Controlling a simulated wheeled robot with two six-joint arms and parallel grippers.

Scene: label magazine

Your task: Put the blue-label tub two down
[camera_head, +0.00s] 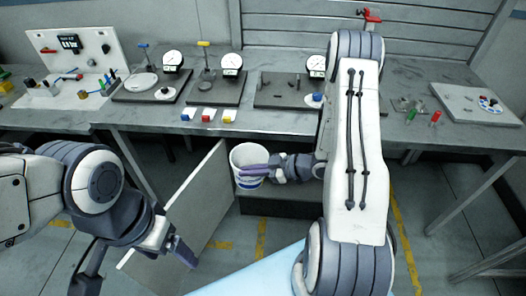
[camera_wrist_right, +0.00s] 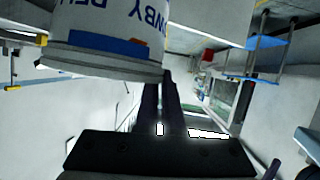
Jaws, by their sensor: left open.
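The white tub (camera_head: 239,157), open at the top, is beside the grey panel and has blue marks low on its side. It is large in the right wrist view (camera_wrist_right: 95,45), upside down, with dark lettering and a blue and orange label patch. My right gripper (camera_head: 256,171) reaches it from the right, one finger lying across its near side. In the right wrist view its fingers (camera_wrist_right: 160,95) are close together at the tub's rim, seemingly pinching it; the tips are partly hidden.
A grey upright panel (camera_head: 190,215) stands just left of the tub. A dark low surface (camera_head: 290,209) is below and right of it. The workbench (camera_head: 250,122) behind carries dial gauges, small coloured blocks (camera_head: 208,115) and boards. My right arm hides part of the bench.

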